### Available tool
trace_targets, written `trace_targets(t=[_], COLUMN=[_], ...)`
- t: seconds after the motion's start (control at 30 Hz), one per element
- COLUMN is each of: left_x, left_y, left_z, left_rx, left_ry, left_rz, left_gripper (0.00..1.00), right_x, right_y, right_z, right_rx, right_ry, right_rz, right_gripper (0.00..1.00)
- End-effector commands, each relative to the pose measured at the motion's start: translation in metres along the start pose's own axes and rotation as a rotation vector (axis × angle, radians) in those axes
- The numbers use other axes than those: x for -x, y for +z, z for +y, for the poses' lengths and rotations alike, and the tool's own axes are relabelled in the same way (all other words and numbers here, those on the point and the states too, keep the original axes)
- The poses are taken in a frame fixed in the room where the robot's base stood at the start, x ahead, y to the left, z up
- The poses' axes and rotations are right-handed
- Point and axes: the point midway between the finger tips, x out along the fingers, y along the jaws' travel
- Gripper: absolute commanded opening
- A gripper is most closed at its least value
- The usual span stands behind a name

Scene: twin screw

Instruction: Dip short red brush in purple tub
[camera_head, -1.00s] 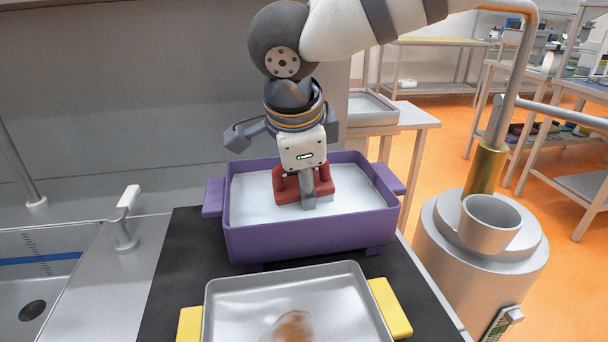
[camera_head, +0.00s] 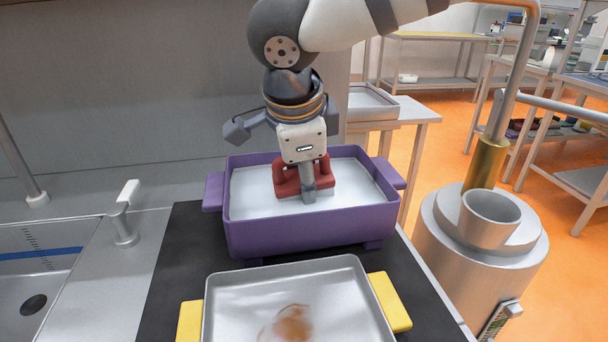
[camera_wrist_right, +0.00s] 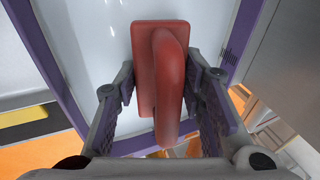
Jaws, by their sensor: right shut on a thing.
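The purple tub (camera_head: 315,228) stands on a dark mat and holds a smooth whitish surface (camera_head: 350,185), seemingly liquid. My right gripper (camera_head: 308,188) points down into the tub, shut on the short red brush (camera_head: 284,183). The brush's red body sits low at the whitish surface; its underside is hidden. In the right wrist view the brush's red handle (camera_wrist_right: 170,80) stands between the two fingers (camera_wrist_right: 165,112), above the whitish surface inside the purple rim. My left gripper is not in view.
A metal tray (camera_head: 250,295) with yellow handles and a brownish blurred patch (camera_head: 292,322) lies in front of the tub on the dark mat (camera_head: 180,270). A sink (camera_head: 50,270) is at left, and a metal cylinder (camera_head: 480,260) with a cup at right.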

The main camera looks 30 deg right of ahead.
Motion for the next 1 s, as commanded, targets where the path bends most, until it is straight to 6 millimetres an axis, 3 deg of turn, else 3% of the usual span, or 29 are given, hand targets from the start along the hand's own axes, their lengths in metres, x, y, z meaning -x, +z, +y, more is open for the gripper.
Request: trace_targets(t=[0.53, 1.0], left_x=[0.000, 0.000], left_y=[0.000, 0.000], left_z=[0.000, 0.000], left_rx=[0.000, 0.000], left_ry=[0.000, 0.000], left_rz=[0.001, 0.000], left_gripper=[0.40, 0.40], right_x=[0.065, 0.072], right_y=[-0.010, -0.011], right_z=[-0.027, -0.029], right_rx=[-0.003, 0.000], right_ry=[-0.004, -0.002], right_rz=[-0.003, -0.002], right_gripper=[0.14, 0.14])
